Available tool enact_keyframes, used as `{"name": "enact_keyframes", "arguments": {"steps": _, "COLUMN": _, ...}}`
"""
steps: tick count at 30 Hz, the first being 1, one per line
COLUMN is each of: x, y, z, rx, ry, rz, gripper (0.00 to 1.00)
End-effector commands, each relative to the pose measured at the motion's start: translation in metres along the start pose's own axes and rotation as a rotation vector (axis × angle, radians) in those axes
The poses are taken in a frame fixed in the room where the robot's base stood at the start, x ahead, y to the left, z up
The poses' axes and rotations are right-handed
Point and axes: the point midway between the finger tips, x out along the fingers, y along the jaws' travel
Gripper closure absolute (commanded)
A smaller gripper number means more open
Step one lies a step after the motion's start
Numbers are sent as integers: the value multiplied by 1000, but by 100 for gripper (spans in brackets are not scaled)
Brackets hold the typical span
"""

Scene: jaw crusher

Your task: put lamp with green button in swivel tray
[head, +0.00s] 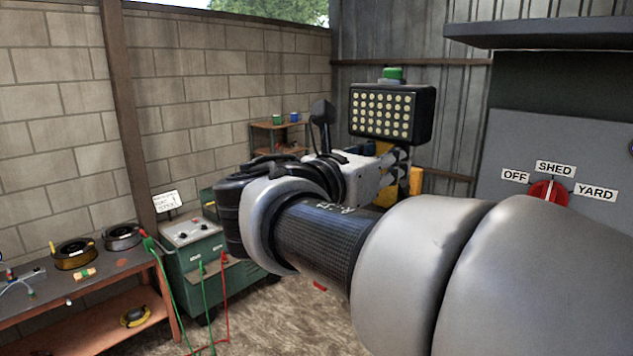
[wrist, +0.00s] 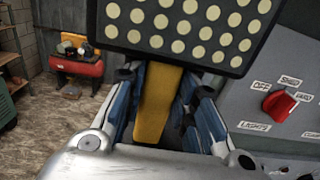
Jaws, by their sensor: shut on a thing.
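The lamp (head: 393,112) is a black rectangular panel with rows of pale round LEDs and a green button (head: 393,73) on top. Its lower part fills the top of the wrist view (wrist: 185,28). A yellow handle (wrist: 155,103) runs down from it. My gripper (wrist: 158,100) is shut on the yellow handle, with a blue-and-grey finger on each side. In the head view my gripper (head: 385,160) holds the lamp upright, in the air. My arm hides part of the handle. I cannot make out a swivel tray in either view.
A grey panel with a red knob (head: 548,192) marked OFF, SHED and YARD stands close on the right, under a dark overhanging ledge (head: 540,36). A green machine (head: 195,250) with cables and a bench (head: 100,275) with spools stand left. Floor (head: 285,320) is open between.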

Motion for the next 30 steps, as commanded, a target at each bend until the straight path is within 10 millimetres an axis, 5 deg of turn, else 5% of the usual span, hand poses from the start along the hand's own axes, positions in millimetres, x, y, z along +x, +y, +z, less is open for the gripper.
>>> {"name": "enact_keyframes", "arguments": {"steps": 7, "x": 0, "y": 0, "z": -32, "rx": -1, "ry": -2, "rz": 0, "gripper": 100}}
{"name": "enact_keyframes", "arguments": {"steps": 20, "x": 0, "y": 0, "z": -38, "rx": 0, "ry": -3, "rz": 0, "gripper": 100}}
{"name": "enact_keyframes", "arguments": {"steps": 21, "x": 0, "y": 0, "z": -40, "rx": -2, "ry": 1, "rz": 0, "gripper": 73}}
{"name": "enact_keyframes", "arguments": {"steps": 30, "x": 0, "y": 0, "z": -39, "rx": -2, "ry": 1, "rz": 0, "gripper": 54}}
